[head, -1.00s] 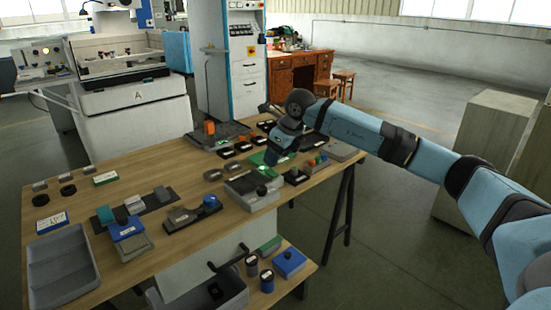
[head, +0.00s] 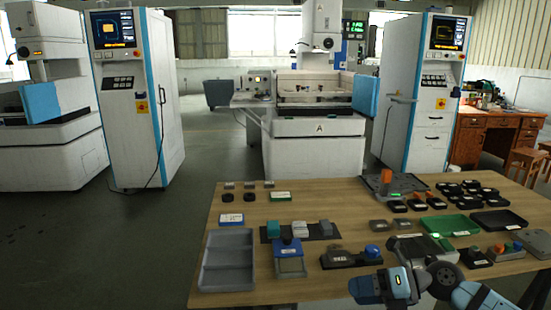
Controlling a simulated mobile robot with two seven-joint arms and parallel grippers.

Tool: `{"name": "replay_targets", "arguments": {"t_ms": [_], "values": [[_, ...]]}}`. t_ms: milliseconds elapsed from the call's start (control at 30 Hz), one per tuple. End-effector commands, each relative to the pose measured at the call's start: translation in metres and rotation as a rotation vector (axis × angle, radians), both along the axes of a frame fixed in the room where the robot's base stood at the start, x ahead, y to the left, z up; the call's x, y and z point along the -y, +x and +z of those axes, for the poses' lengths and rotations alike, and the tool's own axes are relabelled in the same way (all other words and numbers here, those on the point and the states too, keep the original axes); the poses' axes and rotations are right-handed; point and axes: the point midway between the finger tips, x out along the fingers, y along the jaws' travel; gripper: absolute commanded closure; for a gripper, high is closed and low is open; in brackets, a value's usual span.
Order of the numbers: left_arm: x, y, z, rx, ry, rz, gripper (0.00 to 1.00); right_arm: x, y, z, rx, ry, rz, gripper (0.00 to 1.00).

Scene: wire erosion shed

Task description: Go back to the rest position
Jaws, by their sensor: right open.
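My right gripper (head: 370,289) is low in the head view, in front of the near edge of the wooden workbench (head: 340,205). Its forearm comes in from the bottom right corner and its wrist is bent, with the hand pointing left. It is open, and I see nothing held in it. The fingertips are small and partly hidden. My left gripper is not in view.
A grey two-compartment tray (head: 228,262) lies at the bench's left front. Machine A (head: 318,150) stands behind. Floor at left is clear.

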Motion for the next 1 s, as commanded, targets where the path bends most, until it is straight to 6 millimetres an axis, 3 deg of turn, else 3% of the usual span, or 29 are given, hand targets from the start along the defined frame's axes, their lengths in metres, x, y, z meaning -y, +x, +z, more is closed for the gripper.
{"name": "replay_targets", "arguments": {"t_ms": [33,100,233,367,600,800,1000], "values": [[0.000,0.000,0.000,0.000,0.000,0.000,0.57,-0.024,-0.018,-0.003,-0.063,0.150,-0.025,0.39],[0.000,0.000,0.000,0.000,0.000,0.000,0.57,-0.044,-0.035,0.000,-0.152,0.347,-0.088,0.39],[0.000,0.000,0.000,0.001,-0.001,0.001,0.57,-0.060,-0.058,0.000,-0.354,0.682,-0.253,0.39],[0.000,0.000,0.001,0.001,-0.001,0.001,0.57,-0.055,-0.077,-0.013,-0.600,0.964,-0.472,0.39],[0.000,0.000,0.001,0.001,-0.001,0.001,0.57,-0.027,-0.124,-0.078,-1.107,1.302,-0.933,0.39],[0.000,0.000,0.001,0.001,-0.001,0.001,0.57,-0.016,-0.173,-0.127,-1.438,1.398,-1.211,0.39],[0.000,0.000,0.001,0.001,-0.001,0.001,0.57,-0.014,-0.226,-0.161,-1.723,1.422,-1.419,0.39]]}}
